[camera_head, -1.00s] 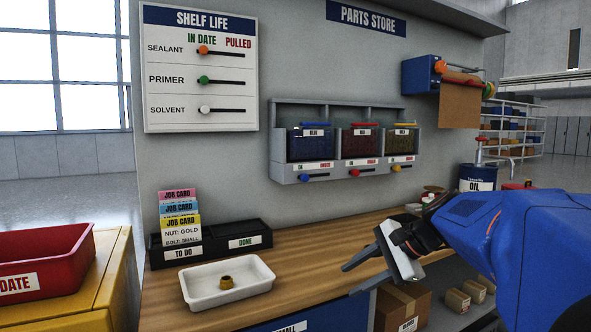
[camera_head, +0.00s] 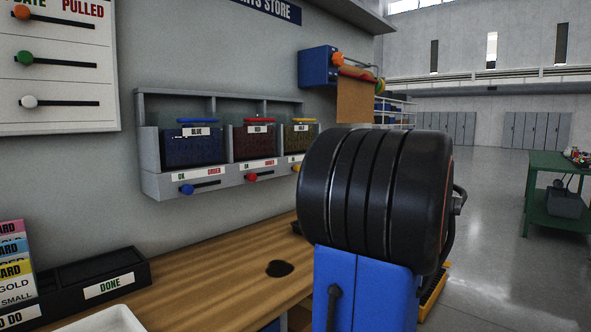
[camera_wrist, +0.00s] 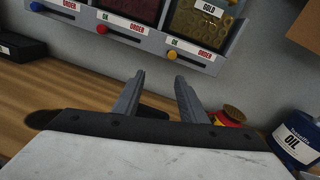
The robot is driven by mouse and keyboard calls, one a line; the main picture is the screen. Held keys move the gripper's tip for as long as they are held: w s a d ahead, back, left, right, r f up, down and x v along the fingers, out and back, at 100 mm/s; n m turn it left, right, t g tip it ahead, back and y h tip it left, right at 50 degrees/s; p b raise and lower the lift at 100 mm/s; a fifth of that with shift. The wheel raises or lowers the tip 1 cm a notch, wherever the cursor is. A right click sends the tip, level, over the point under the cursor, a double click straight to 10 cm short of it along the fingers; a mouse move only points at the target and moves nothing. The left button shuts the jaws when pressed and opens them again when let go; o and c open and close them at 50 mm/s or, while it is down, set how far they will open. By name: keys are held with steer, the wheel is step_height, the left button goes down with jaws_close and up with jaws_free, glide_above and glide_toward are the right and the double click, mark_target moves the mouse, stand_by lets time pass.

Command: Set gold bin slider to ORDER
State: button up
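The gold bin (camera_wrist: 202,22) shows in the wrist view with its GOLD label, and in the head view (camera_head: 300,138) at the right end of the row. Its yellow slider knob (camera_wrist: 172,56) sits at the left end of its slot, on the OK side. The ORDER label (camera_wrist: 206,55) is to its right. In the head view the knob (camera_head: 297,168) is partly covered by my arm. My gripper (camera_wrist: 157,77) is open and empty in the wrist view, its fingertips below the knob in the picture and apart from it. My arm hides the gripper in the head view.
The red slider knob (camera_wrist: 102,30) and blue slider knob (camera_head: 187,189) are to the left, both at their left ends. The wooden bench (camera_head: 215,265) lies below. An oil can (camera_wrist: 297,140) stands at the right in the wrist view.

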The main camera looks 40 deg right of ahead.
steer(key=w, duration=1.6)
steer(key=shift+w+r+m, duration=0.3)
steer(key=shift+w+r, duration=0.05)
steer(key=shift+r, duration=0.1)
jaws_close()
